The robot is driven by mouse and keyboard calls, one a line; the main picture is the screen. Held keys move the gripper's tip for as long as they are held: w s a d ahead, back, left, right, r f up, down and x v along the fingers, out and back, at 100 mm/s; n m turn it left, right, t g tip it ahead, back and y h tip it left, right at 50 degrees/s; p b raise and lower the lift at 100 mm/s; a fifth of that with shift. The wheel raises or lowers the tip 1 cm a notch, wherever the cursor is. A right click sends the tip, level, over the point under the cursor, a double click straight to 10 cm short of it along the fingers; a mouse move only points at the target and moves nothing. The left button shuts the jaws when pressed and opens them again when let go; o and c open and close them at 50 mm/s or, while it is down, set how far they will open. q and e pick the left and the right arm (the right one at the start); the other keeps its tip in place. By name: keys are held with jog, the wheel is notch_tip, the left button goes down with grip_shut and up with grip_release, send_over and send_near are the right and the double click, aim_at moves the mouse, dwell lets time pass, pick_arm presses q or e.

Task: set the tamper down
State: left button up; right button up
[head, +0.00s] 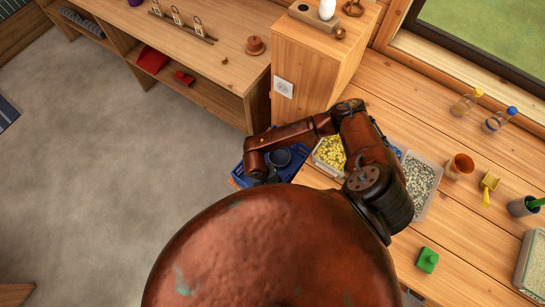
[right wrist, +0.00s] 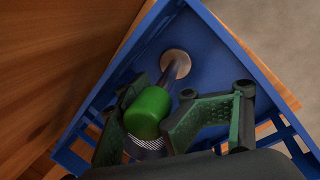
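The tamper shows in the right wrist view with a green handle (right wrist: 148,112), a shiny shaft and a round tan end disc (right wrist: 176,64). My right gripper (right wrist: 150,125) has a finger on each side of the green handle and appears closed on it. The blue tray (right wrist: 222,50) lies beyond the tamper. I cannot tell whether the disc touches the tray floor. In the head view my right arm reaches left over the blue tray (head: 296,166) at the bench's left end, and the arm partly hides it. My left gripper is not in view.
Tubs of yellow granules (head: 331,151) and grey gravel (head: 420,178) stand close to my arm. A terracotta pot (head: 460,166), yellow scoop (head: 488,187) and green block (head: 427,260) are to the right. A wooden cabinet (head: 312,60) rises behind. The front bench has bare planks.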

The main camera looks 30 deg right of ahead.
jog(key=o, duration=0.4)
jog(key=shift+o, duration=0.2)
jog(key=shift+r+p, duration=0.35)
jog(key=p+v, duration=0.5)
jog(key=v, duration=0.6)
jog(key=shift+r+p, duration=0.25)
jog(key=shift+p, duration=0.15)
jog(key=shift+w+a, duration=0.1)
